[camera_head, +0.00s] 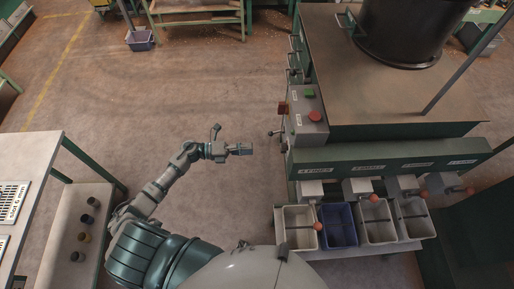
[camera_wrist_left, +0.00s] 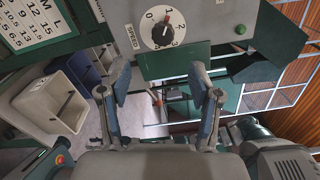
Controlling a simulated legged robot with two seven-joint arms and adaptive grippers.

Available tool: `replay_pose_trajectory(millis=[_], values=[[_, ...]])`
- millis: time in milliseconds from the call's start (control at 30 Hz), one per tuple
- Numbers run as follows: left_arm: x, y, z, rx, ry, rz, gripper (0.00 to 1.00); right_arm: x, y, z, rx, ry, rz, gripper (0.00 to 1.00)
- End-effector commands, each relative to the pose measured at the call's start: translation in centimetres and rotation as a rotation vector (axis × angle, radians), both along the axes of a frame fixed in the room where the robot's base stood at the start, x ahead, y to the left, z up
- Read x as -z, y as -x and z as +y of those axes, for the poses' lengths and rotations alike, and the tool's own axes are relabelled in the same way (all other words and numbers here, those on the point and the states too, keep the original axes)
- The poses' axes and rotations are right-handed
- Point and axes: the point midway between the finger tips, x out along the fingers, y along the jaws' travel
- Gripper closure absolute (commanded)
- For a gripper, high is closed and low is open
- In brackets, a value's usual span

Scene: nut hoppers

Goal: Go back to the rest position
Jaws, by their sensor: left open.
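My left arm reaches forward from the lower left in the head view. Its gripper (camera_head: 240,149) hangs over open floor, to the left of the green machine and apart from it. In the left wrist view the two fingers of this gripper (camera_wrist_left: 160,86) stand wide apart with nothing between them. My right gripper is in neither view.
The green machine (camera_head: 360,155) stands at the right, with several bins below its front, including a blue bin (camera_head: 338,226). A dial (camera_wrist_left: 167,30) shows in the left wrist view. A pale table (camera_head: 32,160) stands at the left. The floor between is clear.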

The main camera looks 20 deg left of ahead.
Motion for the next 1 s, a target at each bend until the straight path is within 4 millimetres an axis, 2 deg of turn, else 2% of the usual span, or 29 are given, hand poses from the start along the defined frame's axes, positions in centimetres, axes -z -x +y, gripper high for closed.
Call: replay_pose_trajectory(millis=[567,667,767,867,900,933,1000], values=[[0.1,0.0,0.2,-0.003,0.002,0.002,0.37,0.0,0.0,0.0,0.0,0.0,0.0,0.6],[1.4,-0.6,0.7,-0.062,0.043,0.058,0.37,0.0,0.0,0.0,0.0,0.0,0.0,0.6],[5.4,-2.1,2.3,-0.227,0.149,0.21,0.37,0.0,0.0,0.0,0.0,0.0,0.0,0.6],[12.4,-2.8,4.8,-0.465,0.283,0.438,0.37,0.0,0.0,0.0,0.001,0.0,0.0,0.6],[15.6,-2.4,5.8,-0.564,0.332,0.535,0.37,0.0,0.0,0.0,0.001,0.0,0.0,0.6],[18.0,-2.0,6.5,-0.634,0.367,0.607,0.37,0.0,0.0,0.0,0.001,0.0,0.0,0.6],[23.5,-0.2,8.0,-0.79,0.433,0.764,0.37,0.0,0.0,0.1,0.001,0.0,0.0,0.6]])
